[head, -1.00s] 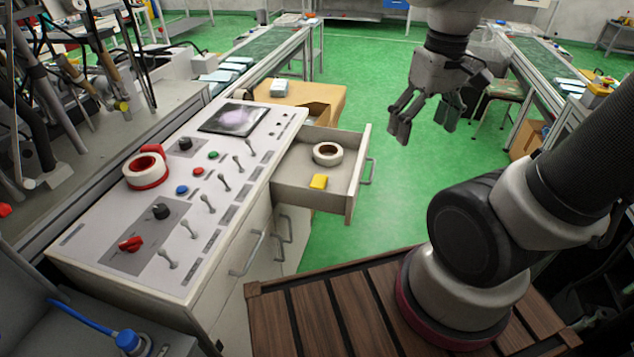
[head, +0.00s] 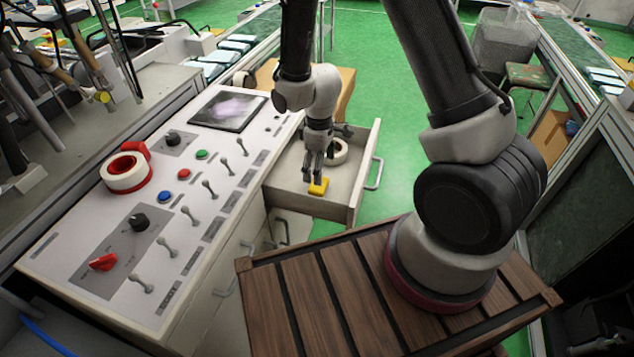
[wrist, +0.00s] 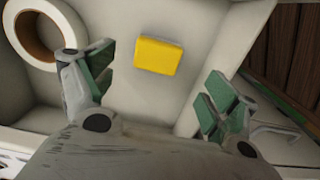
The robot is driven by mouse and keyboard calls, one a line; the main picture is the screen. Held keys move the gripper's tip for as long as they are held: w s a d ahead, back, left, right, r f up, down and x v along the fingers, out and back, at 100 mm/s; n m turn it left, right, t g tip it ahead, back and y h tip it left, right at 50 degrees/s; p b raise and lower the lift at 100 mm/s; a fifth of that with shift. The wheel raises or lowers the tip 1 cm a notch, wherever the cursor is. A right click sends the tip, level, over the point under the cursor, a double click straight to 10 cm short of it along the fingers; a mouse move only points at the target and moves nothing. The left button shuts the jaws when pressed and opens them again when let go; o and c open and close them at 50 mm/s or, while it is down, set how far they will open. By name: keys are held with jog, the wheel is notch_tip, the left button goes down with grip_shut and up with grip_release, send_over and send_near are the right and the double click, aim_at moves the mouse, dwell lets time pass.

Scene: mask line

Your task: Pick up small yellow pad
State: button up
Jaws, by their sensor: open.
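The small yellow pad (head: 318,187) lies flat on the floor of the open drawer (head: 338,202), near its front part. My gripper (head: 315,178) is over the drawer, just above and beside the pad in the head view. In the wrist view the yellow pad (wrist: 158,55) shows whole, ahead of the two spread fingers and roughly between them. My gripper (wrist: 155,85) is open there, with green finger pads and nothing between them. Whether a finger touches the pad cannot be told.
A white tape roll (head: 337,152) lies in the drawer behind the pad; it also shows in the wrist view (wrist: 40,32), close to the left finger. The drawer walls stand around the gripper. The control console (head: 190,190) with levers and knobs is on the left.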

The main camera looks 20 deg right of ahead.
aim_at(319, 187)
jog(key=f, duration=0.7)
jog(key=shift+w+f, duration=0.2)
jog(key=shift+f, duration=0.2)
jog(key=c, duration=1.1)
